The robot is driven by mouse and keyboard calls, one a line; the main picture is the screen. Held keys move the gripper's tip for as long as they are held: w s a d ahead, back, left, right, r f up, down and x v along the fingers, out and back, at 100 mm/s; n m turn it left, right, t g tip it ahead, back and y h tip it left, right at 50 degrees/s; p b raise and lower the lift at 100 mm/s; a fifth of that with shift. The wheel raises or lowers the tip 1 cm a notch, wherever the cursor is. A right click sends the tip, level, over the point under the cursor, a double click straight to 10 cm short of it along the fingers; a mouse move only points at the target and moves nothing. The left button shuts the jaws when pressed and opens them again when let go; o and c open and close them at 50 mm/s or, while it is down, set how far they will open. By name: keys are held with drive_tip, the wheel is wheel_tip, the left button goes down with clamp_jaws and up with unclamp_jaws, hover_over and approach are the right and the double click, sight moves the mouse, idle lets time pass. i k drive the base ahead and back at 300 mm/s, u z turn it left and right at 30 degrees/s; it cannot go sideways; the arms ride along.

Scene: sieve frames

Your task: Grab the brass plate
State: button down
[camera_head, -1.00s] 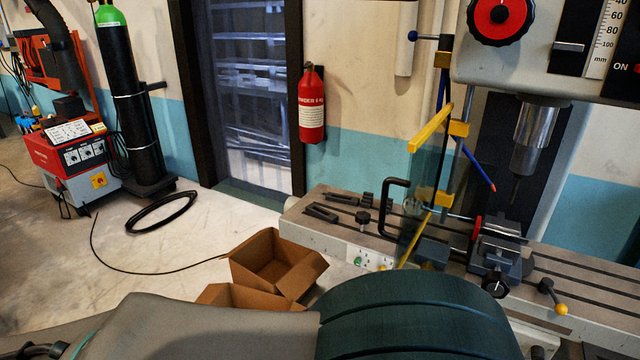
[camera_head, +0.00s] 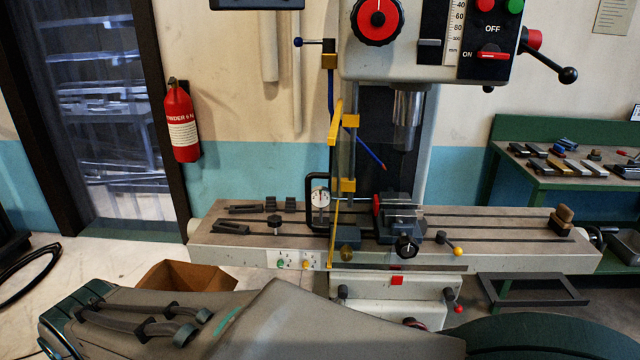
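Several small metal bars and blocks lie on the green workbench (camera_head: 512,187) at the right. One yellowish piece (camera_head: 558,165) among them looks brass-coloured, but it is too small to tell whether it is the brass plate. My gripper is not in view. Only links of my own arm show along the bottom edge.
A milling machine with a long slotted table (camera_head: 500,243) fills the middle; a vise (camera_head: 398,215) and a yellow-framed guard (camera_head: 337,190) stand on it. A cardboard box (camera_head: 185,276) is at lower left. A fire extinguisher (camera_head: 181,125) hangs on the wall.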

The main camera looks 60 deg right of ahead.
sight(555, 163)
drive_tip(key=z, duration=4.1)
drive_tip(key=k, duration=0.6)
drive_tip(key=z, duration=0.6)
drive_tip(key=i, duration=2.95)
drive_tip(key=u, duration=0.15)
